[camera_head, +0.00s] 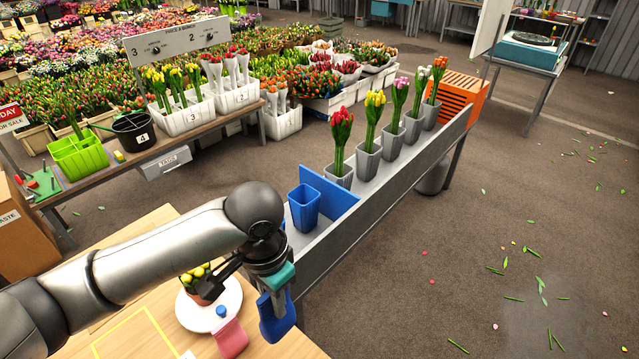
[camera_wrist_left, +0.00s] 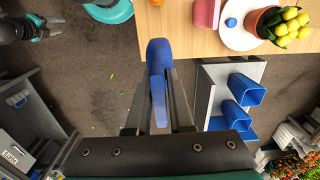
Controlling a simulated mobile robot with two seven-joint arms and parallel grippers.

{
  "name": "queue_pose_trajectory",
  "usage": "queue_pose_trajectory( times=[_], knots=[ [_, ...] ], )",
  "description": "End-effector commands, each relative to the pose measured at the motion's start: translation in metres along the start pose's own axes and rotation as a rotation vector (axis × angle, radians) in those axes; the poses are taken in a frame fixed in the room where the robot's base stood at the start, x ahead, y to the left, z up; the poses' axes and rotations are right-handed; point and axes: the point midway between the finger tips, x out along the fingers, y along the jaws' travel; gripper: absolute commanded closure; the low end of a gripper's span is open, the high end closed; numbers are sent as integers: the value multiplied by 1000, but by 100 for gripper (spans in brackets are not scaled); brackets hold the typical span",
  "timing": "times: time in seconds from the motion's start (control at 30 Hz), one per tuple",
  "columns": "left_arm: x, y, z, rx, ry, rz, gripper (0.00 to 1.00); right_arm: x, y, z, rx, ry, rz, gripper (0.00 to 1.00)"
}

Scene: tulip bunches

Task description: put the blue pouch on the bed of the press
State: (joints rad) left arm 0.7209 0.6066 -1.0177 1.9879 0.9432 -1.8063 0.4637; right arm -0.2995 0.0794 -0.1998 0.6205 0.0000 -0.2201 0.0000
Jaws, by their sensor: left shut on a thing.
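The blue pouch (camera_head: 277,318) hangs from my left gripper (camera_head: 274,290) beside the right edge of the wooden table. In the left wrist view the blue pouch (camera_wrist_left: 159,65) is upright between the fingers of my left gripper (camera_wrist_left: 158,90), which are shut on it, with dark floor beneath. My right gripper (camera_wrist_left: 48,27) shows small at the top left of the left wrist view; its jaws are too small to read. I cannot pick out the press or its bed with certainty in either view.
The wooden table (camera_head: 140,240) holds a white plate (camera_head: 208,318) with a potted plant and a blue cap, and a pink pouch (camera_head: 231,338). A grey bench (camera_head: 380,195) with blue and grey bins stands beyond. A grey structure (camera_wrist_left: 30,90) stands left in the wrist view.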

Motion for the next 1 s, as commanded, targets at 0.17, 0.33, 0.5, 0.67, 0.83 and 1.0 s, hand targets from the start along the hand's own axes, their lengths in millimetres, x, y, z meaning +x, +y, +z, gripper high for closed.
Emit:
queue_pose_trajectory(
  times=[0.17, 0.33, 0.5, 0.67, 0.83, 1.0],
  knots=[
    [12, -9, 2, -86, 4, -1, 100, 30, 0, 3, 0, 0, 0, 50],
    [22, -18, 6, -209, 5, 2, 100, 63, -1, 6, 0, 0, 0, 50],
    [29, -26, 12, -331, 6, 4, 100, 94, -1, 9, 0, 0, 0, 50],
    [37, -33, 20, -444, 5, 3, 100, 124, -2, 12, 0, 0, 0, 50],
    [43, -38, 28, -549, 4, 1, 100, 150, -2, 14, 0, -1, 0, 50],
    [45, -40, 34, -617, 2, 0, 100, 164, -3, 16, 0, -1, 0, 50]
  ],
)
